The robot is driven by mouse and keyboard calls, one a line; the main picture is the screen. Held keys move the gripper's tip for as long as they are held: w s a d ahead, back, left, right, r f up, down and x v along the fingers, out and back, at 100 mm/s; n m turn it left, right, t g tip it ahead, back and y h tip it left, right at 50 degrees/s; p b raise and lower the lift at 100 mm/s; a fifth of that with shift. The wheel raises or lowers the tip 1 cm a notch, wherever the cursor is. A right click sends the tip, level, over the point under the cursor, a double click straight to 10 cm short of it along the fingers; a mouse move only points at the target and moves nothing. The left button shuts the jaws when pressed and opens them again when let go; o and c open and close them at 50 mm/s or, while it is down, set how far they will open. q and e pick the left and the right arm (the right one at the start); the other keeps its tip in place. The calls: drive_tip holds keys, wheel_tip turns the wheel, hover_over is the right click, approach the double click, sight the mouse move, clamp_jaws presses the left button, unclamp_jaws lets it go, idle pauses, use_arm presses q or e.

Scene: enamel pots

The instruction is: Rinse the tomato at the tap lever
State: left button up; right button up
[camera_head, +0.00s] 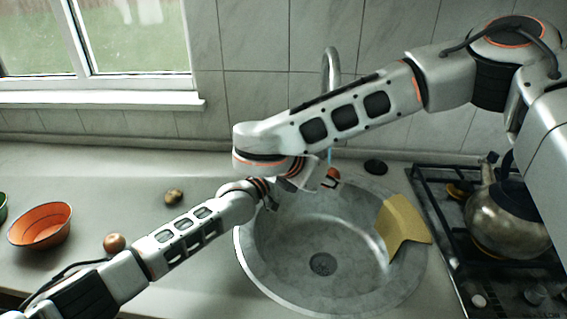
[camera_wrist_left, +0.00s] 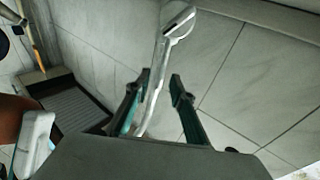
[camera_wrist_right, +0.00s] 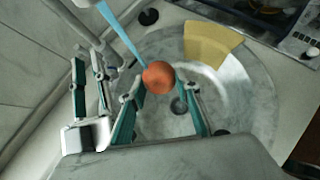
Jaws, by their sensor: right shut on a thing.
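The red tomato (camera_wrist_right: 158,77) is held between the fingertips of my right gripper (camera_wrist_right: 160,102), over the sink. A blue water stream (camera_wrist_right: 122,40) comes down to it. In the head view the tomato (camera_head: 333,174) shows partly behind my right gripper, below the tap (camera_head: 331,65). My left gripper (camera_wrist_left: 158,88) has its fingers apart, with the silver tap part (camera_wrist_left: 155,75) showing between or behind them; contact cannot be told. In the head view my left gripper is mostly hidden by the right arm. The lever is not clearly visible there.
The round metal sink (camera_head: 250,262) holds a yellow cloth (camera_head: 402,225) over its right side. A stove with a kettle (camera_head: 507,220) stands at the right. An orange bowl (camera_head: 40,226), an onion-like item (camera_head: 114,242) and a potato-like item (camera_head: 173,197) sit on the left counter.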

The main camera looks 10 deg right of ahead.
use_arm(q)
drive_tip(key=r+v, duration=0.1)
drive_tip(key=v, duration=0.7)
drive_tip(key=shift+f, duration=0.45)
drive_tip(key=shift+a, duration=0.1)
drive_tip(key=shift+s, duration=0.1)
clamp_jaws()
drive_tip(key=s+a+r+m+g+y, duration=0.1)
drive_tip(key=s+a+m, duration=0.1)
drive_tip(key=m, duration=0.7)
drive_tip(key=s+a+r+m+g+y, duration=0.1)
drive_tip(key=s+a+r+m+y, duration=0.1)
drive_tip(key=m, duration=0.7)
drive_tip(key=x, duration=1.4)
drive_tip(key=shift+r, duration=0.45)
